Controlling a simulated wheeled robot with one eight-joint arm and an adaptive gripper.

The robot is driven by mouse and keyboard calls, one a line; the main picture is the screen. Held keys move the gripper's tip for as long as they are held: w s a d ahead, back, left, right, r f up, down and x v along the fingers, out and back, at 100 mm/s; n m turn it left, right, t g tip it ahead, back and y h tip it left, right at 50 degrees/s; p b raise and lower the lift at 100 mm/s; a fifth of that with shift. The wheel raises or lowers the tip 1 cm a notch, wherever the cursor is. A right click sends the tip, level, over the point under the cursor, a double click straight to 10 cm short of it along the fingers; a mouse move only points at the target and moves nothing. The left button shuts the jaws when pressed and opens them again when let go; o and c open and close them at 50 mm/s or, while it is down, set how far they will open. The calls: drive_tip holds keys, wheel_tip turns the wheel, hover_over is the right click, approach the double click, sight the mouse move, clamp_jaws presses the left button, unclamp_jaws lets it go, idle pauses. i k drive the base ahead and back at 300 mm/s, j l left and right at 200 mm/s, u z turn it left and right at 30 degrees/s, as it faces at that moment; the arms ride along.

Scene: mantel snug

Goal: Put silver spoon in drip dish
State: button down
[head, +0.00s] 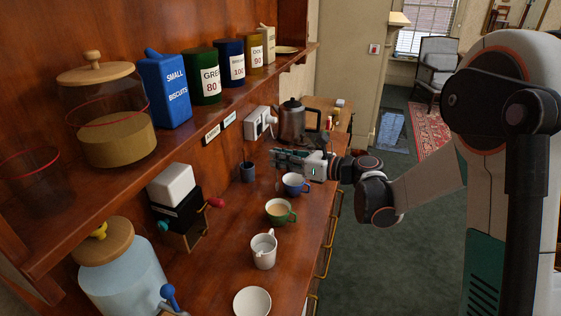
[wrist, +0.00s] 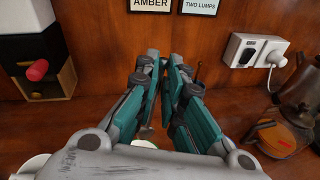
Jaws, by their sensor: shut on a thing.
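My gripper (head: 281,158) is over the counter, in front of the wooden back wall. In the wrist view its teal fingers (wrist: 172,65) are close together, shut on a slim thing that they mostly hide. I take it to be the silver spoon; a small pale bit (head: 278,184) shows below the fingers in the head view. A shallow round white dish (head: 252,303), which looks like the drip dish, lies at the near end of the counter. It is well apart from my gripper.
Along the counter (head: 315,222) stand a blue cup (head: 297,188), a green cup (head: 281,219), a white mug (head: 263,254) and a dark pot (head: 248,173). A kettle (head: 292,122) stands behind. A shelf with canisters (head: 204,80) overhangs the left.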

sight(248, 286)
drive_tip(key=k+j, duration=0.15)
drive_tip(key=k, duration=0.3)
drive_tip(key=k+j, duration=0.2)
drive_tip(key=k, duration=0.3)
